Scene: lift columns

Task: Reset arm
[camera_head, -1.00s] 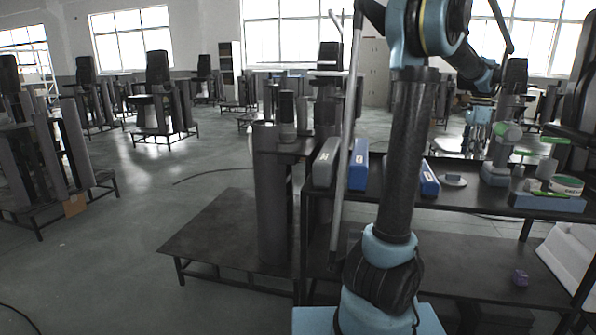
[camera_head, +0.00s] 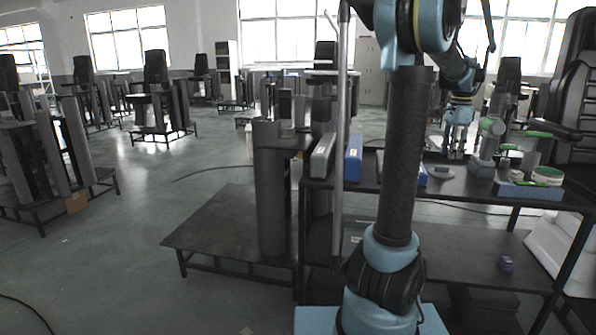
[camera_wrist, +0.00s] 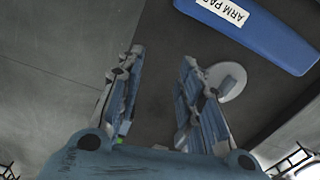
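My gripper (camera_head: 456,155) hangs pointing down over the dark shelf top in the head view, behind my arm column. In the wrist view my gripper (camera_wrist: 158,60) has its two blue fingers well apart, with only dark surface between them. A blue block (camera_wrist: 262,32) with a white label reading "ARM PA…" lies beyond the fingertips at the upper right. A round light disc (camera_wrist: 228,84) with a small grey piece on it lies beside the right finger, partly hidden by it.
Blue and grey boxes (camera_head: 353,158) stand on the shelf's left part. A blue tray (camera_head: 528,190) with small items and a green-and-white round container (camera_head: 547,175) are at right. A purple block (camera_head: 505,264) lies on the lower shelf. A black chair (camera_head: 575,90) stands at right.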

